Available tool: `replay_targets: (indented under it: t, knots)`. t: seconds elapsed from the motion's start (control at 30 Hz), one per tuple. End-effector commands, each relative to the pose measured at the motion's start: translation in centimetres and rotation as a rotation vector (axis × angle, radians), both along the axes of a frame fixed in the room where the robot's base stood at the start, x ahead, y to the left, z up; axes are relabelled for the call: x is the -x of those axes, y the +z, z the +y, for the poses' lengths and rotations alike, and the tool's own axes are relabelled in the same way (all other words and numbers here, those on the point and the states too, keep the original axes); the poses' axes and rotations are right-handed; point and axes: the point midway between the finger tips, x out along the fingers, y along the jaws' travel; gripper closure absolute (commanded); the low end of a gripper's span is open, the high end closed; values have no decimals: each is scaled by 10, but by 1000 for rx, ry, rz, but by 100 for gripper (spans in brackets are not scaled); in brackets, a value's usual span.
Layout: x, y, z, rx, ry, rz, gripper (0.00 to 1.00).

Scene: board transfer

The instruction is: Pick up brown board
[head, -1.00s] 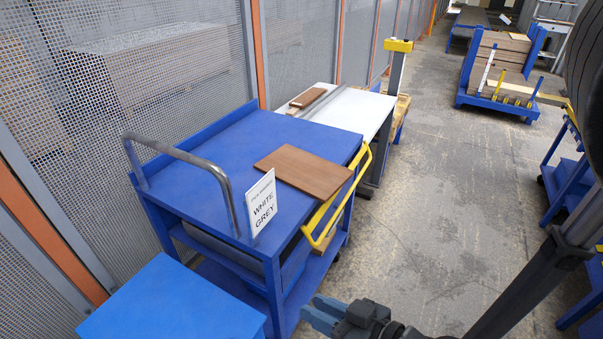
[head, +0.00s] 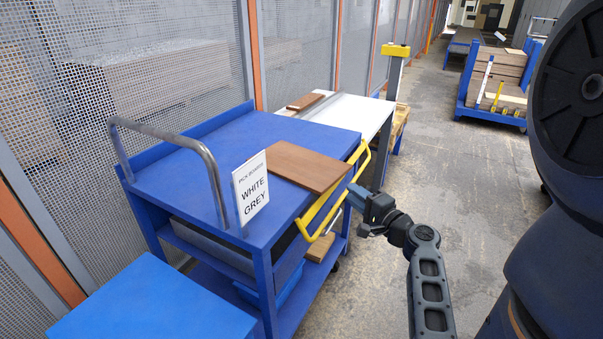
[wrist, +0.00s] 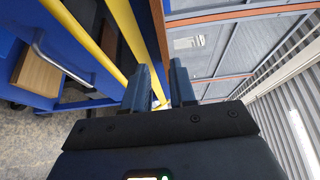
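A flat brown board (head: 308,166) lies on the blue cart's top, its right end over the cart's edge near the yellow handle. My gripper (head: 356,196) is just right of and below that end, with a small gap seeming to separate them. In the wrist view the open fingers (wrist: 160,90) are upright and empty. A thin brown strip (wrist: 160,30), which looks like the board seen edge-on, lines up with the gap between them. A second, smaller brown board (head: 306,101) lies on the white table behind.
The blue cart (head: 185,165) carries a WHITE GREY sign (head: 251,188) and a metal hoop. Its yellow handle (head: 325,205) is close to my gripper, also in the wrist view (wrist: 88,42). A mesh fence stands behind.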

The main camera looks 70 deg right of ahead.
Motion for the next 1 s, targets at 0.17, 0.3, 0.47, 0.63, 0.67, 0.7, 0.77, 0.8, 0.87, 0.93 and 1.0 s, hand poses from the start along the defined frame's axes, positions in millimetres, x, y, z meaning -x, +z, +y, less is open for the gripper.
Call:
replay_targets:
  t: [0.17, 0.3, 0.47, 0.63, 0.67, 0.7, 0.77, 0.8, 0.87, 0.93, 1.0]
  knots:
    - [-8, 4, -11, -5, 4, -17, 74]
    - [-20, 4, -20, -4, 4, -15, 74]
    - [-35, 8, -31, -4, 3, -14, 74]
    - [-53, 7, -46, -4, 3, -14, 74]
    - [-55, 7, -47, -4, 2, -14, 74]
    - [-57, 7, -49, -4, 2, -14, 74]
    - [-59, 6, -51, -5, 2, -13, 74]
    - [-60, 6, -51, -5, 2, -13, 74]
    - [-60, 5, -51, -5, 2, -13, 74]
    - [-60, 5, -51, -4, 2, -12, 74]
    - [-60, 5, -51, -4, 2, -12, 76]
